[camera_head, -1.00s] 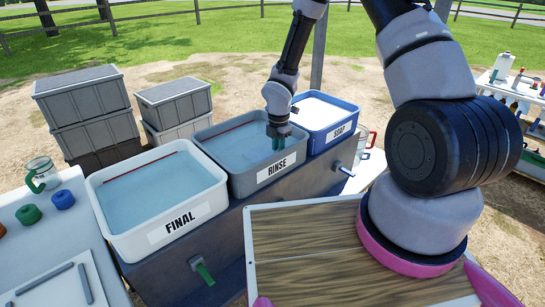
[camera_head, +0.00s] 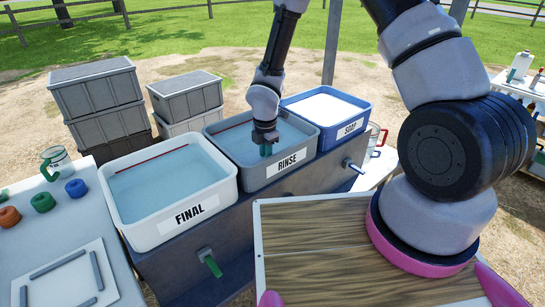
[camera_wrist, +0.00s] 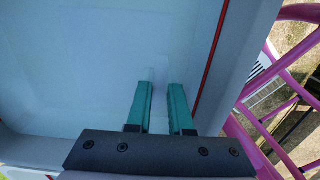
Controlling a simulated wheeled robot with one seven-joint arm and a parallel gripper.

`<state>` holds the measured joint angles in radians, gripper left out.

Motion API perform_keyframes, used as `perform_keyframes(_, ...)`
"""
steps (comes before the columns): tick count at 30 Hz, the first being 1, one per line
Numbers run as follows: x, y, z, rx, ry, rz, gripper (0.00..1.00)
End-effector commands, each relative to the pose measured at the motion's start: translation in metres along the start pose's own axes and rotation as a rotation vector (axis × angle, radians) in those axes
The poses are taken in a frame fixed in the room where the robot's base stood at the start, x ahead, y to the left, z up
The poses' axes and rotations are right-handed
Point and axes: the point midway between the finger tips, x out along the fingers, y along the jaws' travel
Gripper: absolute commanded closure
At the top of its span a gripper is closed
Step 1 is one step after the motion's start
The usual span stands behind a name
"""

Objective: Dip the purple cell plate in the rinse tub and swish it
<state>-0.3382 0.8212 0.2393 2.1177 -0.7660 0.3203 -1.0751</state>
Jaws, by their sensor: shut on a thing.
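The grey tub labelled RINSE (camera_head: 228,162) stands between the white FINAL tub and the blue SOAP tub, with clear bluish water in it. My gripper (camera_head: 266,149) points down into it near the label side, its green fingertips at the water. In the wrist view the two green fingers (camera_wrist: 162,95) stand a little apart over the pale tub floor. My gripper is shut on a thin thing, taken to be the purple cell plate; only a faint pale patch shows at the tips, and no purple plate can be made out. How deep it sits cannot be told.
The white FINAL tub (camera_head: 118,226) is left of the rinse tub and the blue SOAP tub (camera_head: 352,126) right, all on a dark bench with taps. Grey crates (camera_head: 98,100) stand behind. A side table (camera_head: 30,248) at left holds coloured caps and a framed mat.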

Motion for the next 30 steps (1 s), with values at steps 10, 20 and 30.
perform_keyframes(10,0.000,0.000,0.026,0.004,0.000,0.001,1.00)
perform_keyframes(20,0.000,0.000,0.066,0.005,0.000,0.000,1.00)
perform_keyframes(30,0.000,0.000,0.098,0.001,0.000,0.001,1.00)
